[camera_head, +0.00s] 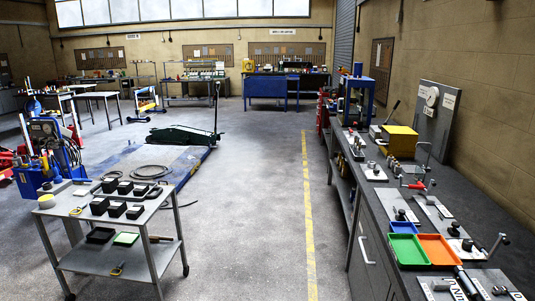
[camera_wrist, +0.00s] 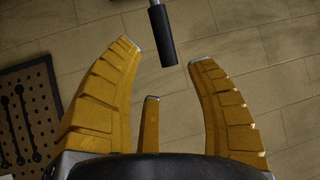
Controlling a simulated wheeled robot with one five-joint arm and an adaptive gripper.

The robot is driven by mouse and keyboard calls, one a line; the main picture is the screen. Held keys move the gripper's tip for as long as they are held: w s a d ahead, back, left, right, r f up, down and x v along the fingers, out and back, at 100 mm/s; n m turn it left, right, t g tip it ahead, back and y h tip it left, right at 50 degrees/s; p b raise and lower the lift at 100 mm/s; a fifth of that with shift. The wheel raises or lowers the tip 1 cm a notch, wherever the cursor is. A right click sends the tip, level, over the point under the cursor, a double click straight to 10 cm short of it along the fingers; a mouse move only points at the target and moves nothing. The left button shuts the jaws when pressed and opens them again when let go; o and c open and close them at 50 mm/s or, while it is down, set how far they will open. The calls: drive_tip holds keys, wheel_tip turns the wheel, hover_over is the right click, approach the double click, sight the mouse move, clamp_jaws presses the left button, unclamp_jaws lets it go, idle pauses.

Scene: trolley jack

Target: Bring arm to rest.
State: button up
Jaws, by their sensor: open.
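My gripper (camera_wrist: 160,52) shows in the wrist view with its yellow ribbed fingers spread wide apart. It is open and nothing is between the fingers. A dark cylindrical handle end (camera_wrist: 162,36) on a thin rod shows at the top, near the fingertips and apparently beyond them; I cannot tell its distance. Behind it is a tan block wall (camera_wrist: 285,60). My arm and gripper do not show in the head view. There the green trolley jack (camera_head: 184,134) stands on a blue-edged platform, with its handle (camera_head: 216,105) upright.
A grey trolley (camera_head: 160,258) with several black blocks stands at front left. A long workbench (camera_head: 385,228) with green, blue and orange trays runs along the right wall. Free floor (camera_head: 255,220) with a yellow line lies between them. A pegboard (camera_wrist: 28,110) shows at left in the wrist view.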

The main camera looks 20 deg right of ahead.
drive_tip(key=w+a+f+t+y, duration=0.1)
drive_tip(key=w+a+f+y, duration=0.25)
drive_tip(key=a+f, duration=0.5)
drive_tip(key=w+a+f+t+y, duration=0.15)
drive_tip(key=a+f+y, duration=0.25)
drive_tip(key=a+f, duration=0.45)
drive_tip(key=w+a+r+n+y+b, duration=0.15)
drive_tip(key=w+a+n, duration=0.65)
drive_tip(key=w+a, duration=1.5)
drive_tip(key=w+a+r+n+t+b, duration=0.1)
drive_tip(key=w+a+n+t, duration=0.1)
drive_tip(key=a+n, duration=0.5)
drive_tip(key=w+a+r+n+t+y+b, duration=0.1)
drive_tip(key=w+a+n, duration=0.4)
drive_tip(key=a, duration=1.2)
drive_tip(key=shift+a+r+n+t+b, duration=0.15)
drive_tip(key=shift+r+n+t+b, duration=0.5)
drive_tip(key=shift+n+t, duration=0.35)
drive_tip(key=shift+w, duration=0.1)
